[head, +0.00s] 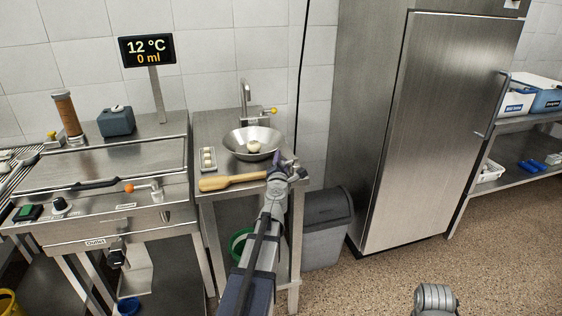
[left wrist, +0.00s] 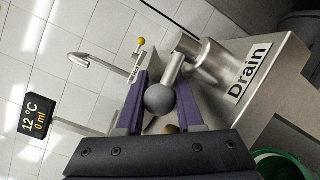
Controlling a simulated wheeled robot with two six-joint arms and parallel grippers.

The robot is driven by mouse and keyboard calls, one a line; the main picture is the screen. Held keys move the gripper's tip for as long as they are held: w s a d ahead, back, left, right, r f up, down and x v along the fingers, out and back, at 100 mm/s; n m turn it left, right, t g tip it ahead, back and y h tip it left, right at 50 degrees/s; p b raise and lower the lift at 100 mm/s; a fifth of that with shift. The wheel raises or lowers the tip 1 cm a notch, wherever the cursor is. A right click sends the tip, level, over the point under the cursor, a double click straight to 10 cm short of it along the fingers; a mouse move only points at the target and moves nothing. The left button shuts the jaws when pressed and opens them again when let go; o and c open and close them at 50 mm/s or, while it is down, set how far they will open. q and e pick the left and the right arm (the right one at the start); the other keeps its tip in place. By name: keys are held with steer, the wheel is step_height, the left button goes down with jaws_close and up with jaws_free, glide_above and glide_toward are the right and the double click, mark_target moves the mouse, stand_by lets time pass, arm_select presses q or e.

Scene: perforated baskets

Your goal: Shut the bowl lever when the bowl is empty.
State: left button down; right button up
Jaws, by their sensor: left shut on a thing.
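The steel bowl (head: 233,142) sits on the small steel counter in the head view, with a pale round item (head: 254,147) in its middle. I cannot see water in it. My left gripper (head: 284,166) is at the counter's front right, just in front of the bowl. In the left wrist view, my left gripper's purple fingers (left wrist: 160,105) are shut on the lever's grey ball knob (left wrist: 160,99). The lever's metal stem (left wrist: 176,66) runs to a fitting by the "Drain" label (left wrist: 253,72). The bowl's inside is hidden there. My right gripper is out of view.
A display (head: 147,50) reads 12 °C and 0 ml. A tap (head: 245,92) with a yellow knob stands behind the bowl. A wooden paddle (head: 232,181) and a small tray (head: 208,160) lie on the counter. A grey bin (head: 325,228) stands to the right.

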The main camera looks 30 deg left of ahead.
arm_select(q)
steer(key=c, duration=0.8)
jaws_free()
steer(key=shift+v, duration=3.9)
